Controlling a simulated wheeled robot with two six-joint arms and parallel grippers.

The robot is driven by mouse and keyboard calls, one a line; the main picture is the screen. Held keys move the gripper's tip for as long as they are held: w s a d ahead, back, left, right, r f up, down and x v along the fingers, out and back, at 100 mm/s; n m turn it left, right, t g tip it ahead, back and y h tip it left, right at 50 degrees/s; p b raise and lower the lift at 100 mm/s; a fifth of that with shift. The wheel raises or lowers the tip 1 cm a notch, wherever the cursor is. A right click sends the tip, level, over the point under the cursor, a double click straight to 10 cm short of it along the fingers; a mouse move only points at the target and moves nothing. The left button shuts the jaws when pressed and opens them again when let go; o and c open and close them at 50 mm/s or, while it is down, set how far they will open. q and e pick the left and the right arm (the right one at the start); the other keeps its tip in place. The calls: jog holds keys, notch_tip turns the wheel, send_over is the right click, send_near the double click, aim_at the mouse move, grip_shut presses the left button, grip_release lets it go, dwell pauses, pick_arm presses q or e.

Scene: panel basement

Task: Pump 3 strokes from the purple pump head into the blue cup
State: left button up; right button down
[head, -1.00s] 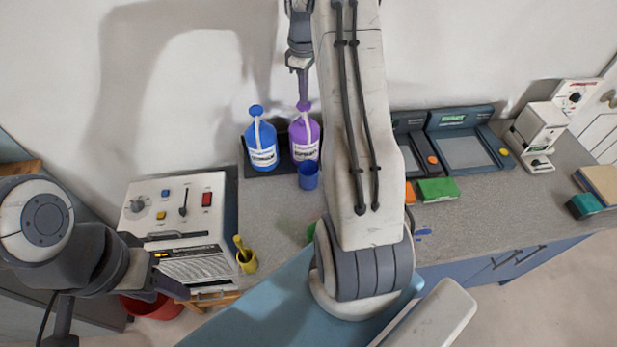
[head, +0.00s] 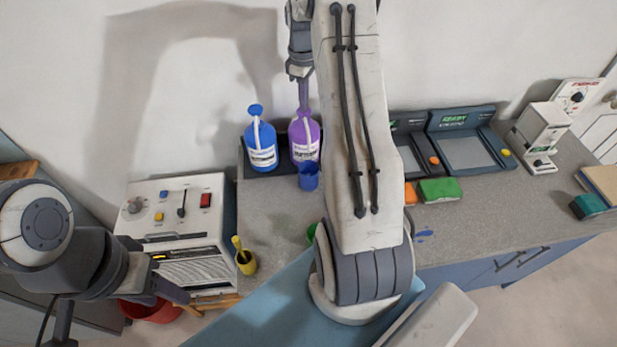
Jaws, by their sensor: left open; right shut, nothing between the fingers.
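The purple pump bottle (head: 305,140) stands on a dark tray beside a blue pump bottle (head: 260,145). The blue cup (head: 308,177) stands upright just in front of the purple bottle, below its pale spout. My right gripper (head: 303,106) is shut and empty, pointing down on top of the purple pump head, which is low and mostly hidden behind the fingertips. My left gripper (head: 180,293) is open and empty at the lower left, in front of the control box. The inside of the cup is too small to judge.
My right arm hides the middle of the counter. Green (head: 440,190) and orange blocks lie right of it, before two dark panels (head: 465,150). A red bowl (head: 150,311) is lower left.

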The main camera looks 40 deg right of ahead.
jog(key=shift+r+p, duration=1.75)
jog(key=shift+r, duration=0.15)
jog(key=shift+f, duration=0.2)
jog(key=shift+f+b, duration=1.1)
jog(key=shift+f, duration=0.7)
jog(key=shift+r, duration=0.1)
jog(key=shift+r+p, duration=1.65)
jog(key=shift+r, duration=0.25)
